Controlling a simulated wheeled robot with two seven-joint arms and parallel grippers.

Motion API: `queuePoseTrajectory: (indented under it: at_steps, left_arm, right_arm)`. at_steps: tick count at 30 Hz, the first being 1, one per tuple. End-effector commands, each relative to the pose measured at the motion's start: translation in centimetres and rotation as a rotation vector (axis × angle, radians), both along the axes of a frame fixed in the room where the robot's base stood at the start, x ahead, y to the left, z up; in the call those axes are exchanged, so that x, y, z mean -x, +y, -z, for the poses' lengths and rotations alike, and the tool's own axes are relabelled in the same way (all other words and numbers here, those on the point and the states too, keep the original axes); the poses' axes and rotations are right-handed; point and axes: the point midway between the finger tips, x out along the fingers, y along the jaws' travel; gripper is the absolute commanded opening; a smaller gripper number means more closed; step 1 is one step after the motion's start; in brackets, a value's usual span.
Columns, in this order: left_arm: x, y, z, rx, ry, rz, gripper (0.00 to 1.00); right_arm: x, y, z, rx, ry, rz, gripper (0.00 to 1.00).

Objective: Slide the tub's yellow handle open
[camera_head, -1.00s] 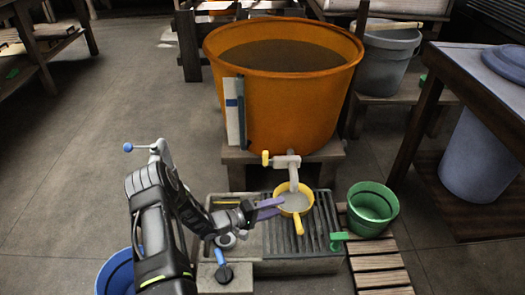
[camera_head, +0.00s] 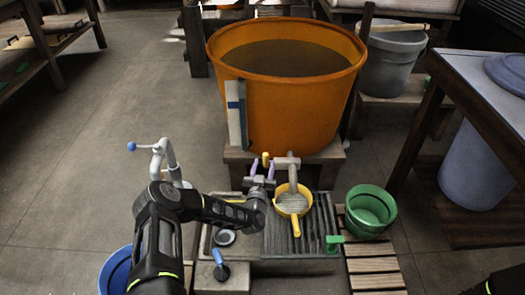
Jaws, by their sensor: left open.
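The large orange tub (camera_head: 290,105) stands on a wooden stand and holds dark liquid. A pale spout (camera_head: 288,163) comes out low on its front, with the small yellow handle (camera_head: 265,159) at its left end. My left gripper (camera_head: 262,169) is open, with its purple fingers pointing up toward the tub. The fingers are on either side of the yellow handle in this view; I cannot tell whether they touch it. My right gripper is out of view.
A yellow ladle (camera_head: 293,203) sits under the spout on the dark grate (camera_head: 313,236). A green bucket (camera_head: 370,209) stands on wooden slats to the right. A grey bent pipe (camera_head: 165,158) stands left of my arm, and a blue bucket (camera_head: 113,273) is at lower left.

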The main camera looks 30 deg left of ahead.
Motion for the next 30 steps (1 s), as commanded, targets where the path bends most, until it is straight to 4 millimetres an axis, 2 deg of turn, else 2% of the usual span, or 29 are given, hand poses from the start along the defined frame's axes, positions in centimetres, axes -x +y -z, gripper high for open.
queuePoseTrajectory:
  at_steps: [11, 17, 24, 30]
  left_arm:
    - [-0.3, 0.1, 0.1, -0.002, -0.002, 0.0, 0.43]
    - [-2.3, 0.7, 0.3, -0.001, -0.003, -0.001, 0.43]
    - [-5.9, 1.8, 0.4, 0.0, -0.002, 0.0, 0.43]
    - [-7.4, 2.3, 0.1, 0.0, -0.001, 0.001, 0.43]
  right_arm:
    - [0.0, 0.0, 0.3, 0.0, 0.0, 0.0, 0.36]
    - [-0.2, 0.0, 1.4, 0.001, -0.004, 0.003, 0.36]
    - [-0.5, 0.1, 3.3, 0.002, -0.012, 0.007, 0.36]
    - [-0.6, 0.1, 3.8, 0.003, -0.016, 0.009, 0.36]
